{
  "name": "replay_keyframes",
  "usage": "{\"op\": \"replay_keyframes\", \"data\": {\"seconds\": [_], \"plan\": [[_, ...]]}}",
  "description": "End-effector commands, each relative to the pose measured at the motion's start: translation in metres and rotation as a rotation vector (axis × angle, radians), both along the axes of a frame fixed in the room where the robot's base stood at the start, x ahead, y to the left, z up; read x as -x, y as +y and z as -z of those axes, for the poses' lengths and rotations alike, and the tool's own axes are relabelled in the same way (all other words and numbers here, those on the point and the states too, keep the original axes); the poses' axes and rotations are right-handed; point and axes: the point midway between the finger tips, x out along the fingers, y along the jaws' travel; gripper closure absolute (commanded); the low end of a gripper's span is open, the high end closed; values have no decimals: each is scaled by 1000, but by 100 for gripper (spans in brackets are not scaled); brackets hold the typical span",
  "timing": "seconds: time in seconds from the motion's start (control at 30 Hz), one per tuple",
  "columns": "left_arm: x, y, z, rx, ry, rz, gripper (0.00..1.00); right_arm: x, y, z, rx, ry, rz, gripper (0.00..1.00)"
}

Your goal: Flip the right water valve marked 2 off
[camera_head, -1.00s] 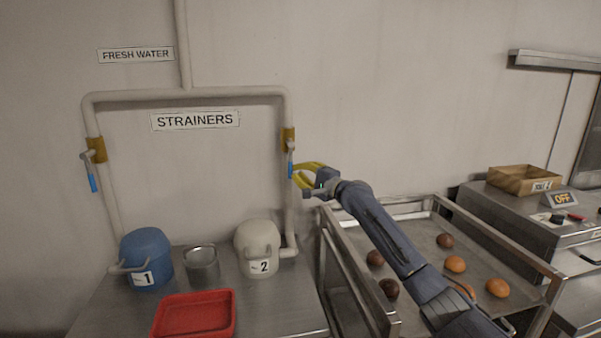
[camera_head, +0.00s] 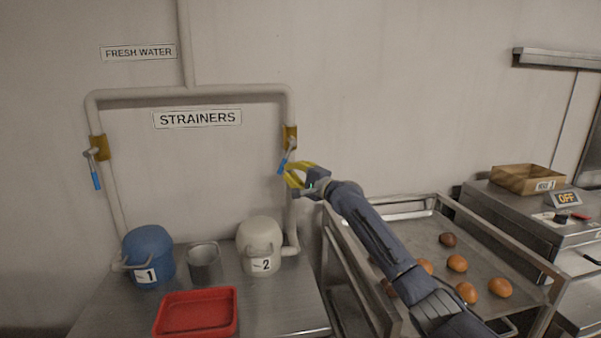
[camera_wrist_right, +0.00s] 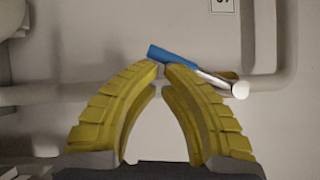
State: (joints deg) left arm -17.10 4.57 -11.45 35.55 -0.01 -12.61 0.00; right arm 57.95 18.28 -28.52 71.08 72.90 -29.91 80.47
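The right water valve has a brass-coloured body (camera_head: 290,134) on the right vertical pipe, above the white strainer marked 2 (camera_head: 259,243). Its lever has a blue grip (camera_head: 283,167) and slants down to the left. In the right wrist view the blue grip (camera_wrist_right: 172,54) and metal shank lie just beyond my fingertips. My right gripper (camera_head: 287,175) has yellow fingers, with tips nearly together and nothing seen between them. It is right beside the lever's lower end; I cannot tell whether it touches. My left gripper is not in view.
The left valve (camera_head: 98,148), with its blue lever hanging down, is above the blue strainer marked 1 (camera_head: 148,254). A metal cup (camera_head: 204,264) and red tray (camera_head: 196,313) stand on the steel table. A rack tray (camera_head: 420,232) with several buns is under my right arm.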

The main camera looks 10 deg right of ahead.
Motion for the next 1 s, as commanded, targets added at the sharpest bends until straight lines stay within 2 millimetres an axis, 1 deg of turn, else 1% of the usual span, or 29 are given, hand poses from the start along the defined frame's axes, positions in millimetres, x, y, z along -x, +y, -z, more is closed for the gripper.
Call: {"op": "replay_keyframes", "data": {"seconds": [0.33, 0.47, 0.57, 0.67, 0.77, 1.0], "plan": [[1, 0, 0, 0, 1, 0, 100, 0, 2, 1, 1, 2, -1, 100], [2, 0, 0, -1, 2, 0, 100, 0, -1, 2, 1, 2, 0, 100], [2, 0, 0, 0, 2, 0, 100, 2, -8, 5, 1, 2, 1, 100], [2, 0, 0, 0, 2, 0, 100, 5, -22, 11, 2, 3, 5, 100], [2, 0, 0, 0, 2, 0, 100, 9, -41, 19, 2, 4, 8, 100], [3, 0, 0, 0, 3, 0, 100, 45, -61, 29, 2, 0, 5, 100]]}}
